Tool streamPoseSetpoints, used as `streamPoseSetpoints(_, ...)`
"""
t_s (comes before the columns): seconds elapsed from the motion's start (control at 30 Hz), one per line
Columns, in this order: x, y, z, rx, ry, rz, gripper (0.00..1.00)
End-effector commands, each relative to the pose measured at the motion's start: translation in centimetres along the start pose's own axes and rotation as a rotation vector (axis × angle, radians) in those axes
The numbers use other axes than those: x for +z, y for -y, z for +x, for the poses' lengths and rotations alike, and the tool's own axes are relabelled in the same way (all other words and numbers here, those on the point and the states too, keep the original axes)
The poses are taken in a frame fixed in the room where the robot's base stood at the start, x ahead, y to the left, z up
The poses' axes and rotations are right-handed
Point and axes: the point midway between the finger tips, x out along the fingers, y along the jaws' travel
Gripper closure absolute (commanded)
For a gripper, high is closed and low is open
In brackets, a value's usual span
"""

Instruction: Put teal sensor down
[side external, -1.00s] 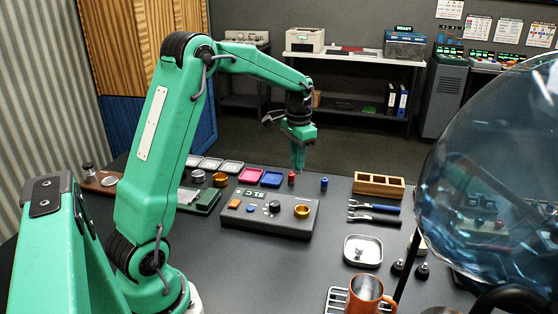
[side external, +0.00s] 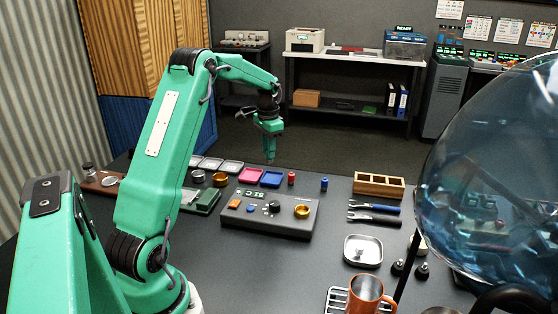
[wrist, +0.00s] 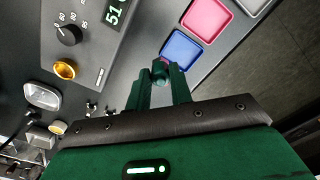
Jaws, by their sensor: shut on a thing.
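My gripper (side external: 270,157) is above the table's far side, just over and behind the pink tray (side external: 250,175) and blue tray (side external: 271,179). In the wrist view, its two green fingers (wrist: 161,78) are shut on the small dark teal sensor (wrist: 160,70) at their tips. The sensor appears in front of the near edge of the blue tray (wrist: 181,50), with the pink tray (wrist: 206,18) beyond it. The fingers hide part of the sensor. In the side view it is too small to make out.
A red cylinder (side external: 291,178), blue cylinder (side external: 324,183) and wooden rack (side external: 378,184) stand to the right.

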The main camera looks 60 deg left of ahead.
Motion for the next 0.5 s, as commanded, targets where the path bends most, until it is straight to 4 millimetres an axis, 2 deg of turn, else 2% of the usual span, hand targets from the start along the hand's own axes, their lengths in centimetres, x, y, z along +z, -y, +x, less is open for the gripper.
streamPoseSetpoints(0.5,2.1,7.9,4.9,0.0,0.0,-0.003,1.0)
